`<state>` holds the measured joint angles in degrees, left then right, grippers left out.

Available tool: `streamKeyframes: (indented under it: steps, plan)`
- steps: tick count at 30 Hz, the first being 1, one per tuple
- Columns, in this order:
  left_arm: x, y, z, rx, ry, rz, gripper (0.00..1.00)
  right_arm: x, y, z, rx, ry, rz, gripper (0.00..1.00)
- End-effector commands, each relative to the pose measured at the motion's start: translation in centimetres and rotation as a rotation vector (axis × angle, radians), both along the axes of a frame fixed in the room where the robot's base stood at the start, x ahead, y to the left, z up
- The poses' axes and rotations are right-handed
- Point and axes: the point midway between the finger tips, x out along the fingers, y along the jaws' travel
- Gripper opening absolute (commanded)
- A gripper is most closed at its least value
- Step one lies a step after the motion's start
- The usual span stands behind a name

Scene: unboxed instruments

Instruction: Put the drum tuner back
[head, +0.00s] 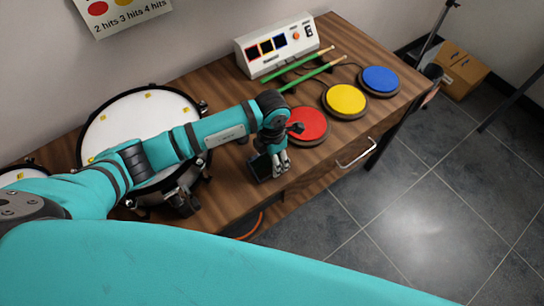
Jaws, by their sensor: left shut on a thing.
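My left gripper (279,163) points down over the front part of the wooden table, just in front of the red pad. Its fingers are shut on a small dark thing, which I take to be the drum tuner; the fingers mostly hide it. A dark, box-like object (260,169) is right beside the fingers on their left, near the table's front edge. I cannot tell whether it touches the gripper or is a holder. My right gripper is not in view.
The table (225,87) bears a white snare drum (128,118) at left, a red pad (307,127), a yellow pad (345,99), a blue pad (381,79), green drumsticks (300,64) and a white module (275,45). A cardboard box (461,69) sits on the floor.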

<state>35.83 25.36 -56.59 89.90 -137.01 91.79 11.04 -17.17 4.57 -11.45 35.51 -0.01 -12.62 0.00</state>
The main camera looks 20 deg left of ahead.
Motion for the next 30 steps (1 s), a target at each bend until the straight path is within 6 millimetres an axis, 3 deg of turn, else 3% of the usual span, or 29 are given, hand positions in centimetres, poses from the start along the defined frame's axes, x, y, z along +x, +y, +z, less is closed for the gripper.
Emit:
streamKeyframes:
  steps: [11,12,17,25,30]
  plan:
    - [0.0,0.0,-0.6,-0.001,-0.001,-0.001,0.19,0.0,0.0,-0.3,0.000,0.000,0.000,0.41]
    - [0.0,0.0,-0.7,-0.001,-0.001,-0.001,0.63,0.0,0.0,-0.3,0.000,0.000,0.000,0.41]
    - [0.0,0.0,-0.6,0.000,0.000,-0.001,0.83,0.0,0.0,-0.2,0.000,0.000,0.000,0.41]
    - [0.0,0.0,-0.5,-0.001,-0.001,-0.001,0.85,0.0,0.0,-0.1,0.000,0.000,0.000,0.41]
    - [0.1,0.0,0.7,-0.001,-0.004,-0.001,0.85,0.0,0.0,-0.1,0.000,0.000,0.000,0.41]
